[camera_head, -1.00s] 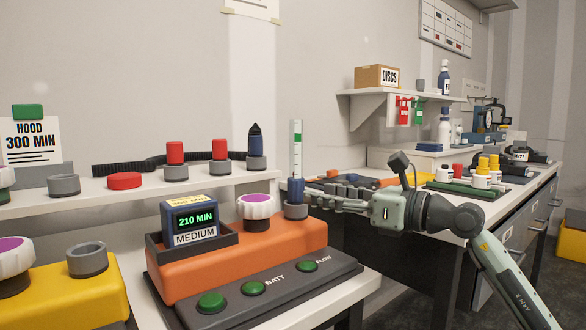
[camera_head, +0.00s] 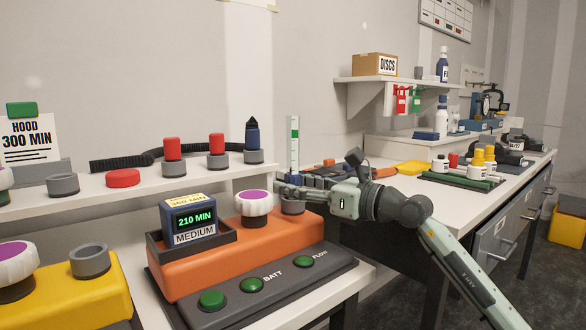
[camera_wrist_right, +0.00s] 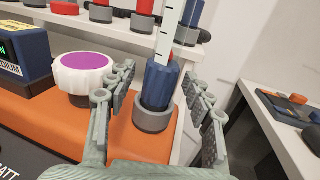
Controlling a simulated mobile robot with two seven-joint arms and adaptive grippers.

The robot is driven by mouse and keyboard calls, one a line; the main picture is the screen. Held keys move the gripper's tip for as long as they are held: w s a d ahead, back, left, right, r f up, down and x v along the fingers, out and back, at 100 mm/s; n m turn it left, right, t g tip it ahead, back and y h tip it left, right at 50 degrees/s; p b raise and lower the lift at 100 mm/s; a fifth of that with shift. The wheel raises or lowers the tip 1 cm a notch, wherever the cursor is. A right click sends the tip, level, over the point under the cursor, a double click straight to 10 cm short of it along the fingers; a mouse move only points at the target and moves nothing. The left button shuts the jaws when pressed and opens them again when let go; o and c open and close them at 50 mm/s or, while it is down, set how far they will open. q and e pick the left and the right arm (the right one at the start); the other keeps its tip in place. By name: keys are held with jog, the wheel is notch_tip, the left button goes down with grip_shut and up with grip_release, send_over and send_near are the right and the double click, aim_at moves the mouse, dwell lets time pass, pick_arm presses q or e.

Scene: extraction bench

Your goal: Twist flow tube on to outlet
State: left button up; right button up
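The outlet (camera_head: 293,206) is at the right end of the orange pump unit (camera_head: 240,256). My right gripper (camera_head: 284,189) reaches in from the right and partly hides the blue base. In the wrist view its fingers (camera_wrist_right: 160,98) are open, one either side of the base, with gaps on both sides. My left gripper is not in view.
A white knob with a purple top (camera_head: 253,203) stands close left of the fingers. A blue timer reading 210 MIN (camera_head: 190,218) sits in a dark tray. A shelf ledge (camera_head: 130,195) with caps runs behind. A second bench (camera_head: 440,210) lies to the right.

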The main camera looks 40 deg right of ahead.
grip_shut()
jog(key=p, duration=0.1)
jog(key=h+p, duration=0.1)
jog(key=p, duration=0.1)
jog(key=shift+a+r+m, duration=0.15)
jog(key=shift+r+m, duration=0.2)
jog(key=shift+m, duration=0.05)
jog(key=shift+f+m+h+p, duration=0.25)
jog(key=shift+m+h+p, duration=0.05)
jog(key=shift+h+p, duration=0.1)
jog(key=shift+m+t+h, duration=0.3)
jog(key=shift+h, duration=0.2)
jog(key=shift+a+f+m+h, duration=0.1)
jog(key=shift+f+m+h, duration=0.15)
jog(key=shift+m+h, duration=0.25)
jog(key=shift+h, duration=0.7)
jog(key=shift+f+m+h, duration=0.1)
jog(key=shift+m+h, duration=0.7)
jog(key=shift+o, duration=0.3)
grip_release()
